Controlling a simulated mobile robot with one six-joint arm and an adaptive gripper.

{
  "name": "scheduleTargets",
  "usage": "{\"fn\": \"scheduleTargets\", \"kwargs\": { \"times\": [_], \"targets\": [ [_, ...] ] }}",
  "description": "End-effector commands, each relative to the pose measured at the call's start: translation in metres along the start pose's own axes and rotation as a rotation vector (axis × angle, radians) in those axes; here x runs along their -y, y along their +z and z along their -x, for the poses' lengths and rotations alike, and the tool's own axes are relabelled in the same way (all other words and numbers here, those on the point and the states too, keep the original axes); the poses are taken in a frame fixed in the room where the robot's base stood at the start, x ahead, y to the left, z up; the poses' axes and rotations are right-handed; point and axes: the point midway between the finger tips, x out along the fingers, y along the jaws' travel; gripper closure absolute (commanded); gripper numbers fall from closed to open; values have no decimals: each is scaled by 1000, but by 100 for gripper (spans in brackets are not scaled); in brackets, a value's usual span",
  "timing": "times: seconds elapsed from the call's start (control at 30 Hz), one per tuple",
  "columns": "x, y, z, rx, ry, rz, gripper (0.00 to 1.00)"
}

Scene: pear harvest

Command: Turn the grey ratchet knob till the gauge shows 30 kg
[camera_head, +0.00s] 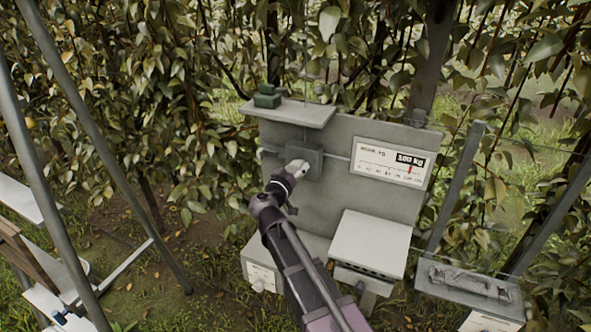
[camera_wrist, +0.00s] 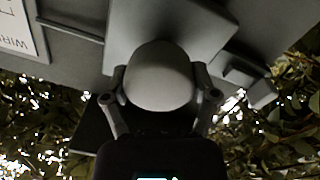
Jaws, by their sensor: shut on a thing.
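The grey ratchet knob (camera_wrist: 160,78) is a rounded grey dome in the middle of the wrist view. My gripper (camera_wrist: 160,92) has one finger on each side of it and is shut on it. In the head view my gripper (camera_head: 297,168) reaches the dark grey box (camera_head: 308,154) on the grey panel, and it hides the knob there. The gauge (camera_head: 391,165) is a white plate right of the box. Its red pointer (camera_head: 410,168) stands toward the right part of the scale, below a black label. The small numbers are too blurred to read surely.
A small shelf (camera_head: 290,112) with a dark green block (camera_head: 267,97) juts out above the box. A white-topped box (camera_head: 371,243) stands low on the right, with a grey tray (camera_head: 469,285) further right. Metal poles stand at the left. Leafy branches lie behind the panel.

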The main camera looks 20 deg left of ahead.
Motion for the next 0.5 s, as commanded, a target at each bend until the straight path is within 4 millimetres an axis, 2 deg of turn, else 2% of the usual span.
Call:
{"fn": "scheduleTargets", "kwargs": {
  "times": [0.5],
  "targets": [
    [2,0,-1,-16,4,490,72]
  ]
}}
